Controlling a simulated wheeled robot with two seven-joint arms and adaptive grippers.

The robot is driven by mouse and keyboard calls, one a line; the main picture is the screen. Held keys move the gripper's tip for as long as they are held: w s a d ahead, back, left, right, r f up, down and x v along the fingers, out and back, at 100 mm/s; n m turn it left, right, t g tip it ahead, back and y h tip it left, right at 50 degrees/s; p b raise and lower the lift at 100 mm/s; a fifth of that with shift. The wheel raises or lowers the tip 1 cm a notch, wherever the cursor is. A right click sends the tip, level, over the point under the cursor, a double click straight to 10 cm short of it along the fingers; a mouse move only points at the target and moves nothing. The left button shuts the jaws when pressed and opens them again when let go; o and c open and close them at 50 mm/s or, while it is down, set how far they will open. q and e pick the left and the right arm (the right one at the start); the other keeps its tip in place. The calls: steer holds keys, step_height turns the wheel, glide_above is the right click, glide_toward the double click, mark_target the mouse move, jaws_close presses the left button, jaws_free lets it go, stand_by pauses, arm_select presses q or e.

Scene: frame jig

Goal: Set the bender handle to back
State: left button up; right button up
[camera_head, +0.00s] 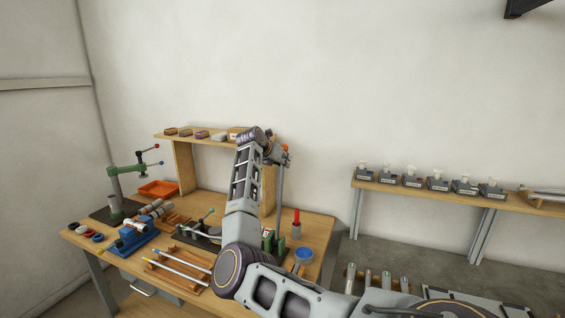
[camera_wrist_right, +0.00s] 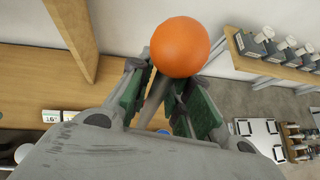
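The bender handle (camera_head: 280,198) is a grey rod standing nearly upright at the right part of the workbench, above a green base. Its orange ball knob (camera_wrist_right: 180,46) is large in the right wrist view, with the grey rod running down from it. My right gripper (camera_head: 278,150) is at the handle's top, just below the knob. In the wrist view its green-padded fingers (camera_wrist_right: 165,100) stand on both sides of the rod, with a gap visible; firm contact cannot be seen. My right arm hides part of the bender. My left gripper is in neither view.
The workbench (camera_head: 318,228) holds a green press (camera_head: 116,205), a blue vise (camera_head: 132,240), an orange tray (camera_head: 158,189) and a red-topped tool (camera_head: 297,220). A raised wooden shelf (camera_head: 183,170) stands close behind the handle. A wall shelf (camera_head: 410,190) is at right.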

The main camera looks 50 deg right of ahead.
steer(key=shift+o, duration=1.1)
steer(key=shift+d+r, duration=0.1)
steer(key=shift+d, duration=0.05)
steer(key=shift+o, duration=0.2)
steer(key=shift+d+f, duration=0.15)
steer(key=shift+f, duration=0.05)
steer(key=shift+v, duration=0.95)
steer(key=v, duration=1)
